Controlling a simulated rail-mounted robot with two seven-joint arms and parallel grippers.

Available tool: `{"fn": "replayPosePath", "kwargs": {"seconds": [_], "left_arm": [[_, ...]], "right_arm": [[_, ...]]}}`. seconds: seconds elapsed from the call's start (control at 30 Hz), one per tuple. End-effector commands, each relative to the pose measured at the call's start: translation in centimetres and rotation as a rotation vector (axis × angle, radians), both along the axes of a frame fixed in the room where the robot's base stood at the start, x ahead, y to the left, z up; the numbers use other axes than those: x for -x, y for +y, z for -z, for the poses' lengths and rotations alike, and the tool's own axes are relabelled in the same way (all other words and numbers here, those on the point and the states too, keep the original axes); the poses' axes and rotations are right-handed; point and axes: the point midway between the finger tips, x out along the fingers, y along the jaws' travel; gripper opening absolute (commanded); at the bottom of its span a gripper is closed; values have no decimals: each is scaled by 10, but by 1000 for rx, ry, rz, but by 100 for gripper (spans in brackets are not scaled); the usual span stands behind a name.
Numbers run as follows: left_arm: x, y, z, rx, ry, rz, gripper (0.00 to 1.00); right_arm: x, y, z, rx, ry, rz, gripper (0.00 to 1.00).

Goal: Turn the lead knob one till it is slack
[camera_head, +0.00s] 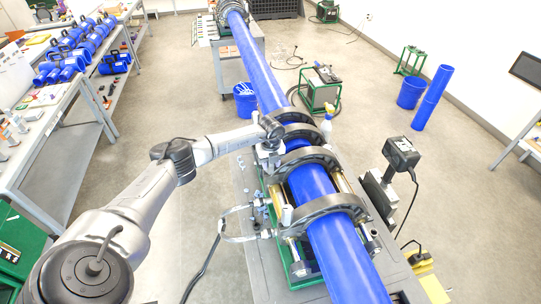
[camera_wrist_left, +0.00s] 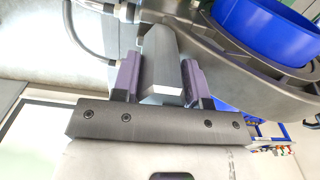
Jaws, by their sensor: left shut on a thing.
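The lead knob shows in the left wrist view as a grey, faceted bar (camera_wrist_left: 161,60) between two purple finger pads. My left gripper (camera_wrist_left: 163,76) is shut on it, with one pad on each side. In the head view my left gripper (camera_head: 267,157) reaches the left side of the clamp rings, and the arm hides most of the knob there. The dark clamp rings (camera_head: 330,203) encircle the long blue pipe (camera_head: 262,75). Which turn position the knob has, I cannot tell. My right gripper is not in view.
The clamp machine sits on a grey cart (camera_head: 238,182). Hoses (camera_head: 222,236) loop at its left side. A shelf bench with blue fittings (camera_head: 70,58) is at left. Open floor (camera_head: 175,95) lies between.

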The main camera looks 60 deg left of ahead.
Motion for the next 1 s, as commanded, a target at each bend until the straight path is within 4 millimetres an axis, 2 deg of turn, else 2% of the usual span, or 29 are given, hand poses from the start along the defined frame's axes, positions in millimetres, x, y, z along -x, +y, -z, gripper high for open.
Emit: {"fn": "replayPosePath", "kwargs": {"seconds": [0.13,0.8,1.0], "left_arm": [[0,0,-2,1,1,-64,16],[-1,0,0,0,0,-164,16],[-2,0,-2,0,0,-234,15]], "right_arm": [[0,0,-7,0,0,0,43],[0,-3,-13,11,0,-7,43],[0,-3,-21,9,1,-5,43]]}}
